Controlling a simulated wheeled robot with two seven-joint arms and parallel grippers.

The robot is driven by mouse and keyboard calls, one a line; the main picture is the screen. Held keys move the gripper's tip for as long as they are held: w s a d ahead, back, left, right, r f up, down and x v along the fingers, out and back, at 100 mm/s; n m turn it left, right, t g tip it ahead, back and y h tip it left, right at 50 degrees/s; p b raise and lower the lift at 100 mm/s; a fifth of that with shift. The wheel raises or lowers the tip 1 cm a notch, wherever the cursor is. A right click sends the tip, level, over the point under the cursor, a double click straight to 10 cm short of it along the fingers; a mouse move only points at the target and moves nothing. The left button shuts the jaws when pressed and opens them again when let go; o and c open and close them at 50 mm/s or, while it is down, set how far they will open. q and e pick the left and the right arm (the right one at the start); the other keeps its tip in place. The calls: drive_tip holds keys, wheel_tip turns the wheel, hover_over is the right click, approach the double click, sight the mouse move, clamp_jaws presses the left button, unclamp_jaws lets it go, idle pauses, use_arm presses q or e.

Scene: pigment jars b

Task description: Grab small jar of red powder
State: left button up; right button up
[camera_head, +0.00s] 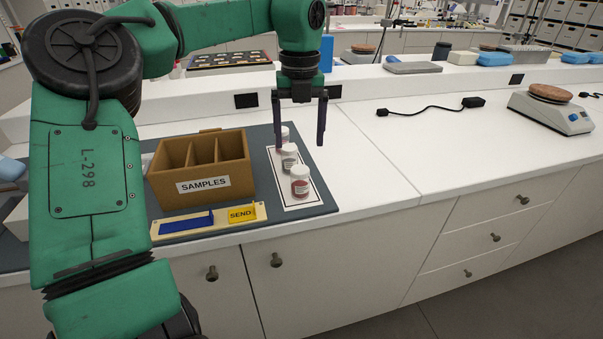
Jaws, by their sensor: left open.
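Three small white-lidded jars stand upright in a row on a white card with a dark border (304,198). The front jar (300,184) shows dull red contents. The middle jar (289,160) looks grey and dark. The back jar (285,137) looks pinkish and is partly behind the left finger of my left gripper. My left gripper (299,146) points down, open and empty, with its fingers spread around the height of the back and middle jars in the picture. I cannot tell its exact height above them. My right gripper is out of view.
A brown divided box labelled SAMPLES (201,190) stands left of the jars on a dark mat (257,139). In front lies a wooden board (166,232) with a blue strip and a yellow SEND tag (241,214).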

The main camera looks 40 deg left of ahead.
use_arm(q)
hover_over(300, 182)
drive_tip(key=w+a, duration=0.1)
drive_tip(key=f, duration=0.4)
drive_tip(key=shift+a+f, duration=0.15)
drive_tip(key=shift+a, duration=0.05)
drive_tip(key=f, duration=0.1)
drive_tip(key=w+f, duration=0.1)
drive_tip(key=f, duration=0.1)
drive_tip(key=shift+a, duration=0.2)
drive_tip(key=f, duration=0.1)
drive_tip(key=f+p, duration=0.1)
drive_tip(key=f, duration=0.2)
drive_tip(key=shift+s+d, duration=0.25)
drive_tip(key=shift+f, duration=0.3)
drive_tip(key=shift+w+a+f, duration=0.1)
clamp_jaws()
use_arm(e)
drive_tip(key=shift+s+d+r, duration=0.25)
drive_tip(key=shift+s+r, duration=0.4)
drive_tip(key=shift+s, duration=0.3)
